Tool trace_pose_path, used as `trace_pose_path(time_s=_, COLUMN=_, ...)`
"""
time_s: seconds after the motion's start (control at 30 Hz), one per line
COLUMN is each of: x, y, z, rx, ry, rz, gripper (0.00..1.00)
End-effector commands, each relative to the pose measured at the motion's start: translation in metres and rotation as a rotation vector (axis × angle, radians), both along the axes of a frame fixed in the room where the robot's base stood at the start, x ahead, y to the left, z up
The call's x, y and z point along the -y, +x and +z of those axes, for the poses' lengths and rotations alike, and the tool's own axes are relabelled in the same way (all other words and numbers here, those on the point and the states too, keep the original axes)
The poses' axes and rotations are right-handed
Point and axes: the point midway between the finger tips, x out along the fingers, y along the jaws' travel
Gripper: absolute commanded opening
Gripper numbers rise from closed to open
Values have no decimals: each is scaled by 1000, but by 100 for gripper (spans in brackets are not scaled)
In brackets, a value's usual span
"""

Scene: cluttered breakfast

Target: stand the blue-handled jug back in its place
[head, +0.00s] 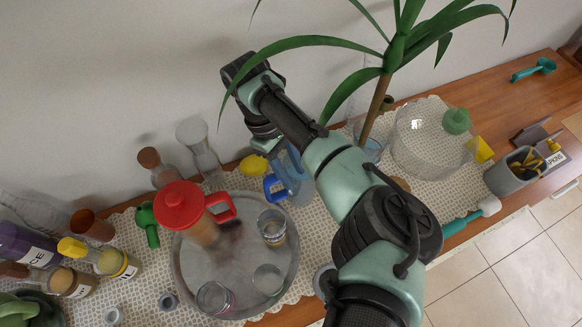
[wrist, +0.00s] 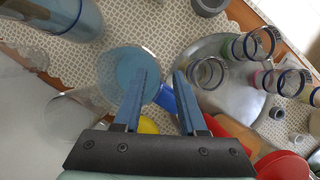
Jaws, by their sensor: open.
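The blue-handled jug (head: 297,179) is clear with a bluish tint and a blue handle. In the head view it stands on the patterned cloth, just behind the right part of the round metal tray (head: 190,282). In the wrist view I look down on the jug (wrist: 123,68), with its handle (wrist: 167,98) toward the tray. My gripper (wrist: 162,74) is open over the jug's handle side. The handle shows between the two fingers, and nothing is clamped. Whether a finger touches the jug cannot be told. In the head view my arm hides part of the jug's surroundings.
A red-lidded jug (head: 181,203) and several glasses stand on the tray. A yellow lemon (head: 253,165) and glass carafe (head: 199,150) are close behind. A bluish glass vessel (wrist: 62,14), potted plant (head: 374,108) and clear bowl (head: 428,150) lie to the jug's right in the head view.

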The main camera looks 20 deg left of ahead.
Motion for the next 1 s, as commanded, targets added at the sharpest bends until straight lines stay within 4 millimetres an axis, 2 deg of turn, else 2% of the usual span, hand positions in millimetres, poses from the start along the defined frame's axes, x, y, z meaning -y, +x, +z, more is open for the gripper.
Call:
trace_pose_path(time_s=0.17, x=-2, y=1, z=7, rx=2, ry=1, rz=1, gripper=41)
trace_pose_path(time_s=0.27, x=-8, y=3, z=20, rx=3, ry=2, rz=1, gripper=41)
trace_pose_path(time_s=0.53, x=-29, y=10, z=79, rx=5, ry=-1, rz=2, gripper=41)
trace_pose_path(time_s=0.7, x=-39, y=12, z=104, rx=4, ry=-1, rz=1, gripper=41)
trace_pose_path(time_s=1.0, x=-44, y=13, z=114, rx=0, ry=0, rz=0, gripper=41)
